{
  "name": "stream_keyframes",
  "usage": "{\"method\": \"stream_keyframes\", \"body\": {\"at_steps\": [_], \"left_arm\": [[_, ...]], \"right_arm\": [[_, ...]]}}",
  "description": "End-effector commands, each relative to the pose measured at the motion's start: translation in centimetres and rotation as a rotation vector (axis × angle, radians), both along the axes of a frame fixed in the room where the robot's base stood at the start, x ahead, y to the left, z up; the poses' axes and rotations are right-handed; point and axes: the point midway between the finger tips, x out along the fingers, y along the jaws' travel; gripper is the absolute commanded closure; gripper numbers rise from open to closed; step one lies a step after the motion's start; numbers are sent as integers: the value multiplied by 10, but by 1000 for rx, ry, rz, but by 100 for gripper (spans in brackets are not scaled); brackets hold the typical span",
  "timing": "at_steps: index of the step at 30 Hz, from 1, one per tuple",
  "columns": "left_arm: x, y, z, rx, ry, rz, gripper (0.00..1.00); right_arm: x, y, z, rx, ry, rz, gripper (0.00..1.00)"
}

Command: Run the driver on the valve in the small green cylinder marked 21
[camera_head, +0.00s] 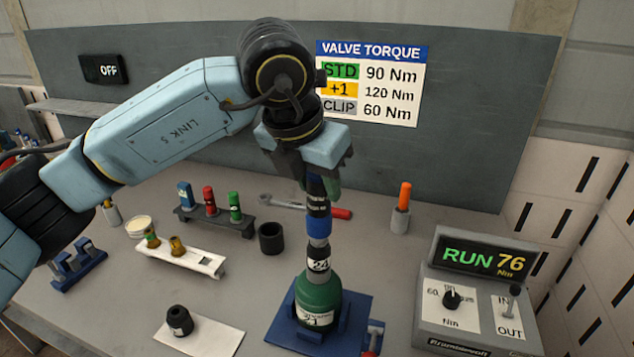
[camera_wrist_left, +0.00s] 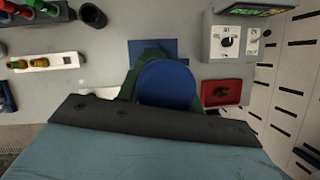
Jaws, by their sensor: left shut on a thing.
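The small green cylinder (camera_head: 318,301), marked 21, stands upright in a blue holder (camera_head: 352,318) on the bench. The driver (camera_head: 318,227), black and blue with a grey lower part, stands upright above it. A dark socket (camera_head: 317,262) marked 24 is at its lower end, over the cylinder's top; the valve is hidden. My left gripper (camera_head: 318,185) is shut on the driver's upper part. In the left wrist view the driver's round blue top (camera_wrist_left: 167,84) shows between the fingers. My right gripper is not in view.
A controller (camera_head: 478,290) at right reads RUN 76 Nm, with a dial and an IN/OUT switch. A sign (camera_head: 372,84) lists 90, 120 and 60 Nm. A loose socket (camera_head: 180,320), black cup (camera_head: 271,238), white rack (camera_head: 205,261) and colored socket rack (camera_head: 214,224) stand left. An OFF panel (camera_head: 103,69) hangs behind.

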Motion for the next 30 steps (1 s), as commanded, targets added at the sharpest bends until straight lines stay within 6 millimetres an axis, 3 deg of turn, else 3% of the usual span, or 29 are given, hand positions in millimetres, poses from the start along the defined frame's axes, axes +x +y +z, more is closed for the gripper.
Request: {"method": "stream_keyframes", "body": {"at_steps": [17,30], "left_arm": [[-1,0,1,5,9,-1,100],[-1,0,35,1,1,-1,100]], "right_arm": [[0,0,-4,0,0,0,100],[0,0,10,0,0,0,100]]}}
